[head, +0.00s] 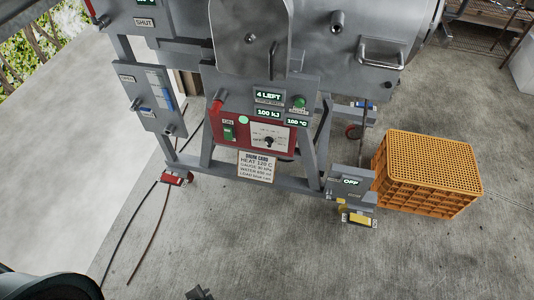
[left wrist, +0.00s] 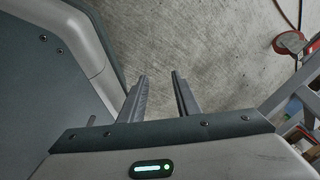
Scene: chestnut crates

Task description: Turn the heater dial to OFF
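The heater dial (head: 268,142) is a small black knob on a white scale plate, on the red panel (head: 246,147) at the front of the grey machine. Its pointer and scale marks are too small to read. Displays above it read 100 kJ and 100 °C. My left gripper (left wrist: 161,76) is open and empty over bare concrete in the left wrist view. My right gripper is out of view.
A green switch (head: 228,131) sits left of the dial; a card (head: 257,166) hangs below. A box (head: 350,183) with an OFF display stands lower right. An orange crate (head: 428,174) is on the floor at right. Cables run at left. The floor in front is clear.

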